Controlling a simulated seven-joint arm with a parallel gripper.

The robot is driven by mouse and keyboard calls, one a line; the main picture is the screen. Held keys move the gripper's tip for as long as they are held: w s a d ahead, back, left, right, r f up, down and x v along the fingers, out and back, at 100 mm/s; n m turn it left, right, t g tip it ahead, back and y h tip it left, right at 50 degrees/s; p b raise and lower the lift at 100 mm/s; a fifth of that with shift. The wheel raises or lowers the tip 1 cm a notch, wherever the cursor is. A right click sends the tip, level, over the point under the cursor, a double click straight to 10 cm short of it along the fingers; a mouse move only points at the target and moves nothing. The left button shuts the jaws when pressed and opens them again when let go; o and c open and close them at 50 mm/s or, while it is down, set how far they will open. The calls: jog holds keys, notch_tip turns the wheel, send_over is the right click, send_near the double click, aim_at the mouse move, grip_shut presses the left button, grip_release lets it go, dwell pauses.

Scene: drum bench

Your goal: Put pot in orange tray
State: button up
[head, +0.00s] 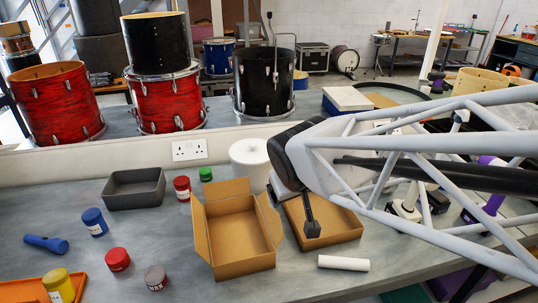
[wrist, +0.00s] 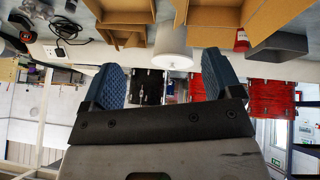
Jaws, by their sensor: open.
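The orange tray (head: 20,291) is at the lower left corner of the head view, cut off by the frame. A yellow-lidded pot (head: 58,284) stands in or against it; I cannot tell which. Other small pots stand on the bench: blue (head: 94,221), red (head: 117,259), grey (head: 156,278), a second red (head: 182,187) and green (head: 206,174). My gripper (head: 311,228) hangs above the cardboard boxes, far right of the tray. In the wrist view its two blue-padded fingers (wrist: 160,85) are wide apart with nothing held between them.
An open cardboard box (head: 235,269) stands mid-bench, with a lower cardboard tray (head: 335,243) beside it. A white canister (head: 248,155) stands behind them. A dark grey tray (head: 133,203), a blue torch (head: 46,243) and a white roll (head: 343,263) lie on the bench. Drums line the back ledge.

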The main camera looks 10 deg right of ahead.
jog(key=s+d+m+g+y, duration=0.1)
jog(key=s+d+m+g, duration=0.1)
jog(key=s, duration=1)
jog(key=shift+d+g, duration=0.45)
jog(key=shift+g, duration=0.35)
jog(key=shift+o, duration=0.4)
dwell(0.4)
